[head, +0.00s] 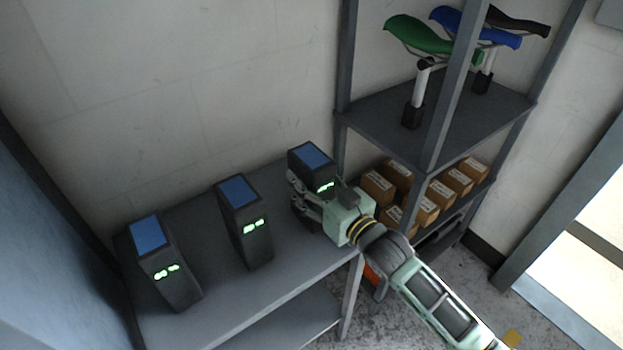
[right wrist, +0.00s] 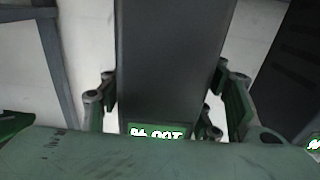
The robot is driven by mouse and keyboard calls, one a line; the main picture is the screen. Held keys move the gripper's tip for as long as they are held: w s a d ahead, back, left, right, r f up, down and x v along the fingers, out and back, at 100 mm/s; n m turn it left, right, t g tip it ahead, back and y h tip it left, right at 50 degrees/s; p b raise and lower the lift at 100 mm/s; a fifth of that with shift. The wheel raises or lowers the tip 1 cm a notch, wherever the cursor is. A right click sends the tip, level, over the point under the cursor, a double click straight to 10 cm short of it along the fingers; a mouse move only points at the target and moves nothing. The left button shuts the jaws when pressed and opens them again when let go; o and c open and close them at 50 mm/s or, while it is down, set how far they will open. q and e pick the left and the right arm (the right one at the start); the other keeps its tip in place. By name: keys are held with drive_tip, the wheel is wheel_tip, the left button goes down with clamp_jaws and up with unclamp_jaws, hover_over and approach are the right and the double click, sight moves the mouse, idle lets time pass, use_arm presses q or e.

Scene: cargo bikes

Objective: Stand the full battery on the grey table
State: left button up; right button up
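Three dark batteries with blue tops and green lit displays show in the head view: one at left (head: 180,285), one in the middle (head: 245,225), one at right (head: 303,160). The left and middle ones stand upright on the grey table (head: 215,295). My right gripper (head: 303,195) is at the right battery, fingers on both sides. In the right wrist view this battery (right wrist: 168,60) fills the space between the fingers, which look closed on it. Its upside-down display seems to read 100. My left gripper is out of view.
A shelf rack (head: 375,115) stands right of the table, with bike saddles (head: 415,35) above and several cardboard boxes (head: 378,188) below. A wall runs behind the table. The table's front strip is clear. Another battery (right wrist: 295,75) shows at right in the wrist view.

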drive_tip(key=shift+o, duration=0.7)
drive_tip(key=v, duration=1.2)
drive_tip(key=shift+r+b, duration=0.15)
drive_tip(key=shift+b, duration=0.3)
